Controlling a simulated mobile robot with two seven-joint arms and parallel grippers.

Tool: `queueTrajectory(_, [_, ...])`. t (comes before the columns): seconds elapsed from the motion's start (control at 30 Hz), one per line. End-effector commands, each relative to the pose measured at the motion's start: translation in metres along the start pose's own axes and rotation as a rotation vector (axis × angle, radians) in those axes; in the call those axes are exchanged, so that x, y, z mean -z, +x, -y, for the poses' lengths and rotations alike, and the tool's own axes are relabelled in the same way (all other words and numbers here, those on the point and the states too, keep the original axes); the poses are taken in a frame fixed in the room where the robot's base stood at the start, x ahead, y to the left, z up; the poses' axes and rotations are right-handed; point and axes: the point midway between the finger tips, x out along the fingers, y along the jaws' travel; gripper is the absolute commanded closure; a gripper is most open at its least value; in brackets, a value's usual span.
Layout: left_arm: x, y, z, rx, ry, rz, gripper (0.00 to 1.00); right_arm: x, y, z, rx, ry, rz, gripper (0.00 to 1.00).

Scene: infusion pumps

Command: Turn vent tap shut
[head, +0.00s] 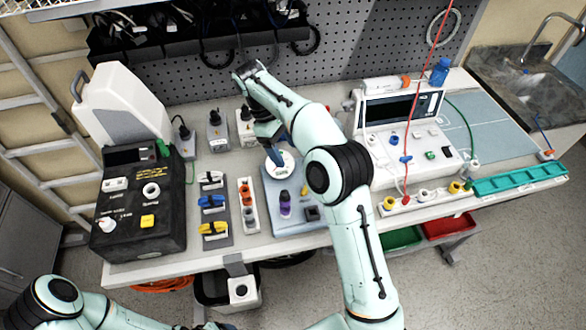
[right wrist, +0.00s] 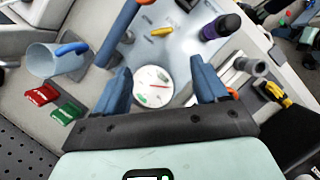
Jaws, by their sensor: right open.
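A round white disc (head: 283,166) lies on a pale blue plate (head: 290,222) in the middle of the bench. In the right wrist view the disc (right wrist: 152,86) carries small red and green marks. I cannot tell for sure whether it is the vent tap. A small yellow lever (right wrist: 162,31) is farther along the plate, near a purple-and-black bottle (right wrist: 220,27). My right gripper (head: 275,157) points down over the disc. Its blue fingers (right wrist: 163,84) are apart on either side of the disc, with nothing held.
A blue post (right wrist: 118,32) stands close to the right gripper. A black pump unit (head: 142,205), a rack of coloured clips (head: 213,228) and a strip with orange taps (head: 248,205) are left of the plate. A white pump (head: 405,120) stands to its right.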

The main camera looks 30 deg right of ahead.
Motion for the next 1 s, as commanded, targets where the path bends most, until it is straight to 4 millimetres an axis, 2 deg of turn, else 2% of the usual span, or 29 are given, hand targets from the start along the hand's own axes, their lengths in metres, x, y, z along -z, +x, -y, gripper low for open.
queueTrajectory(0.17, [-0.016,0.014,0.011,0.007,-0.007,0.020,0.23,0.000,0.026,0.002,0.004,-0.001,0.006,0.28])
queueTrajectory(0.33, [-0.033,0.034,0.024,0.014,-0.015,0.041,0.23,0.000,0.064,0.002,0.006,-0.001,0.008,0.28])
queueTrajectory(0.6, [-0.046,0.055,0.036,0.020,-0.021,0.057,0.23,0.000,0.113,0.002,0.004,-0.001,0.004,0.28])
queueTrajectory(0.8, [-0.049,0.060,0.038,0.021,-0.022,0.061,0.23,0.000,0.131,0.001,0.002,0.000,0.001,0.28])
queueTrajectory(1.0, [-0.049,0.061,0.039,0.021,-0.022,0.061,0.23,0.000,0.134,0.001,0.001,0.000,0.000,0.28])
